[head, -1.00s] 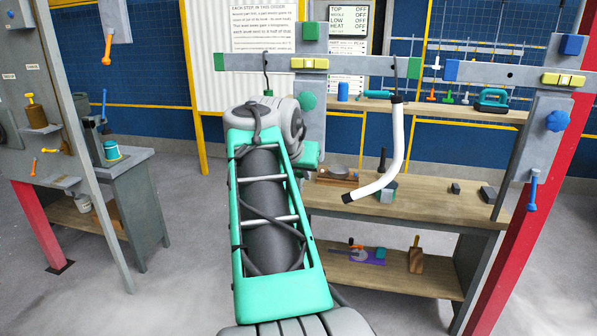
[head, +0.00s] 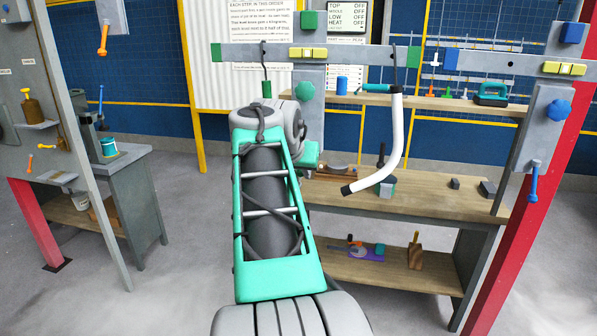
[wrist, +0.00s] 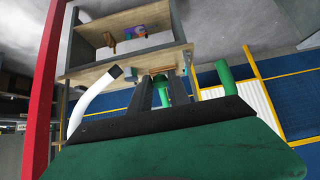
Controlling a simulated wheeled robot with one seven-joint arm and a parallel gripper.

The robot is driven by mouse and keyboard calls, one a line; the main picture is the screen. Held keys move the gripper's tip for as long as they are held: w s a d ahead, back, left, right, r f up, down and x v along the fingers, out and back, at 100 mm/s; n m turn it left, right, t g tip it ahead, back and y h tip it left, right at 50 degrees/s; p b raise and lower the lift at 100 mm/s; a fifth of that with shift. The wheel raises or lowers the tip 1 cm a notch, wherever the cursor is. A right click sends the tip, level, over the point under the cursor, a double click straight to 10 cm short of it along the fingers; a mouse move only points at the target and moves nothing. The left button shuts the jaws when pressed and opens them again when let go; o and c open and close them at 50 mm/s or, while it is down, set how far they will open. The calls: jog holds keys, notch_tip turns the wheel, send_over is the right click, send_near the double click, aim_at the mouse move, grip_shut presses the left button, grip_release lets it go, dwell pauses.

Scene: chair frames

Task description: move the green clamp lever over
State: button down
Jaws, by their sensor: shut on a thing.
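My arm hides most of my gripper in the head view; only a green part of it shows beside the grey wrist. In the wrist view my gripper (wrist: 162,84) has its two dark fingers close together around a small green piece, the green clamp lever (wrist: 163,88). The fingers and the palm cover most of the lever. In the head view the lever is hidden behind my arm, so its angle cannot be told. A green knob (head: 305,91) on the grey upright shows just above my wrist.
A white bent tube (head: 395,140) hangs close right of my arm. A green grip (head: 267,89) hangs on the left, also in the wrist view (wrist: 225,76). A wooden workbench (head: 430,190) stands behind. A blue lever (head: 535,180) hangs on the right upright.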

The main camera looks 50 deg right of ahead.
jog(key=shift+f, duration=0.15)
jog(key=shift+x, duration=1.2)
jog(key=shift+d+b, duration=0.3)
jog(key=shift+w+d, duration=0.15)
jog(key=shift+d, duration=0.05)
jog(key=c, duration=1.1)
grip_release()
jog(key=shift+c, duration=0.2)
